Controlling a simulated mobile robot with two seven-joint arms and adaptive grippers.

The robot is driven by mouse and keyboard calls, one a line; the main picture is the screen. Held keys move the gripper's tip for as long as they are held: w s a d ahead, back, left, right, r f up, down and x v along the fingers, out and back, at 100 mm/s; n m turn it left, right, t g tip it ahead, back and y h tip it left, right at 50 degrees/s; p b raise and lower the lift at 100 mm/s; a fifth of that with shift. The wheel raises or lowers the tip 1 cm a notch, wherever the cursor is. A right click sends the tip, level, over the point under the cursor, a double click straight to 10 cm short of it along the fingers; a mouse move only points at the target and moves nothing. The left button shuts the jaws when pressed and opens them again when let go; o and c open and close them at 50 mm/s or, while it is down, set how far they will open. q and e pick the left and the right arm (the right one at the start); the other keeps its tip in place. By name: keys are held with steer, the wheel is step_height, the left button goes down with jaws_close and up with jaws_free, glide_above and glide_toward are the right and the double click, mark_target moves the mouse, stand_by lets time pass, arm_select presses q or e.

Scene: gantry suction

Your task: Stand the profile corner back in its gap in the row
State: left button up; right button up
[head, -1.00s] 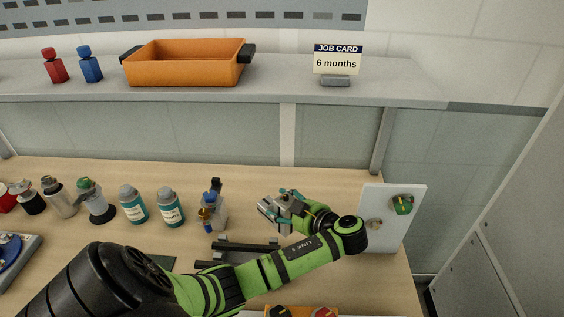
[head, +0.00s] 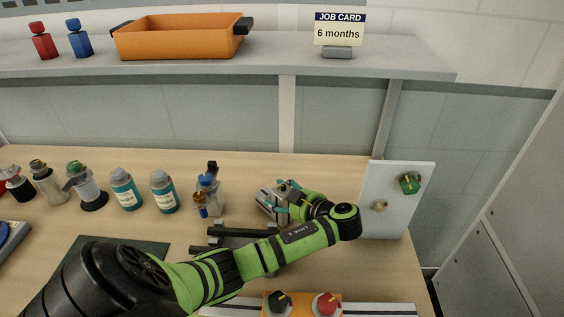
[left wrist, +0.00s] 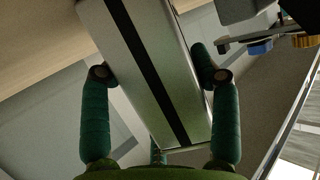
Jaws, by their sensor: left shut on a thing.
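The grey metal profile corner (head: 266,204) is held at the tip of my left gripper (head: 277,203), above the right part of the bench. In the left wrist view, the profile corner (left wrist: 150,75) is a long grey piece with a dark slot, tilted between the two teal fingers of my left gripper (left wrist: 158,77). The fingers are shut on it from both sides. Its far end runs out of the picture. The gap in the row cannot be made out for certain. My right gripper is not in view.
A blue-topped fitting (head: 208,195) stands just left of the gripper, beside two teal bottles (head: 164,192). Dark rails (head: 232,236) lie in front, partly behind my arm. A white panel with knobs (head: 393,222) stands at right. An orange box with knobs (head: 300,298) is in front.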

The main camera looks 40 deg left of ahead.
arm_select(q)
steer(key=o, duration=1.7)
steer(key=shift+f, duration=0.1)
steer(key=shift+c, duration=0.2)
steer(key=shift+r, duration=0.25)
steer(key=w+p+v, duration=0.1)
steer(key=p+v, duration=0.5)
steer(key=v, duration=0.6)
steer(key=shift+s, duration=0.45)
steer(key=shift+d+f, duration=0.1)
steer(key=shift+f, duration=0.05)
